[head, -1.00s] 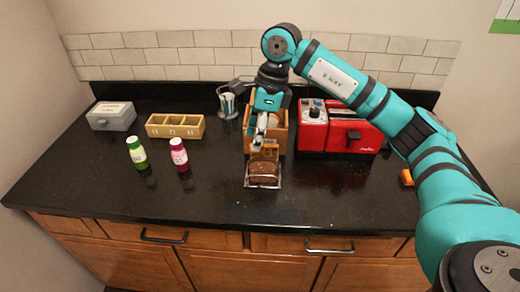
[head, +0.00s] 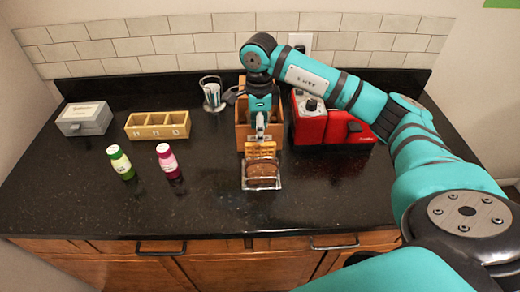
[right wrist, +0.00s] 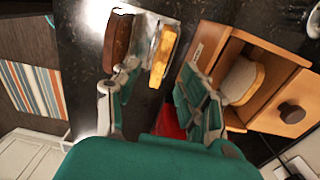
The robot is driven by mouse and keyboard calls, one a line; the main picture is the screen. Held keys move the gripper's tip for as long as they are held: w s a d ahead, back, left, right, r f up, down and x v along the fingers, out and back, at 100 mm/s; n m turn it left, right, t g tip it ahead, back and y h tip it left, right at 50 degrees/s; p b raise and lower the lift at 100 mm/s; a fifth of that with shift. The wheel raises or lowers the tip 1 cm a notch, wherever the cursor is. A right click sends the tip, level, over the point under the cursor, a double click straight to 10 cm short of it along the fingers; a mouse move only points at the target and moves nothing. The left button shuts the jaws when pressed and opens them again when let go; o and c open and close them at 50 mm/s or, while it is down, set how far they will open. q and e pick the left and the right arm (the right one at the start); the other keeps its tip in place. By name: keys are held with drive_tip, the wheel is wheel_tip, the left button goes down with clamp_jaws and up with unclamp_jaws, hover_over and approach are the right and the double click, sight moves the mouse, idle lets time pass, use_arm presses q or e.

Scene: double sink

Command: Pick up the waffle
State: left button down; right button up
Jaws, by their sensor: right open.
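The waffle (head: 262,149) is golden and stands on edge behind a dark brown loaf (head: 262,174) in a small clear holder (head: 262,188). In the right wrist view the waffle (right wrist: 162,52) shows beside the loaf (right wrist: 117,42). My right gripper (head: 260,134) points down just behind the waffle, in front of the wooden bread box. It is open; in the right wrist view the waffle's near end appears between the fingertips (right wrist: 158,72). I cannot tell if a finger touches it. My left gripper is out of view.
The wooden bread box (head: 243,130) holds a bread slice (right wrist: 242,82) close to the gripper. A red toaster (head: 310,125) stands right of it. Two bottles (head: 120,162) (head: 168,161), a yellow divided box (head: 158,125) and a grey box (head: 84,119) are left. The front counter is clear.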

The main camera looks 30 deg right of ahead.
sight(261, 145)
wheel_tip(261, 145, down, 2)
drive_tip(key=shift+p, duration=0.35)
drive_tip(key=f+p, duration=0.2)
drive_tip(key=f, duration=0.2)
drive_tip(key=shift+d+f, duration=0.2)
drive_tip(key=shift+f, duration=0.25)
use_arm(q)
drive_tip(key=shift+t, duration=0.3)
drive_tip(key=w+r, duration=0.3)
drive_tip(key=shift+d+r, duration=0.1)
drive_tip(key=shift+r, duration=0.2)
use_arm(e)
clamp_jaws()
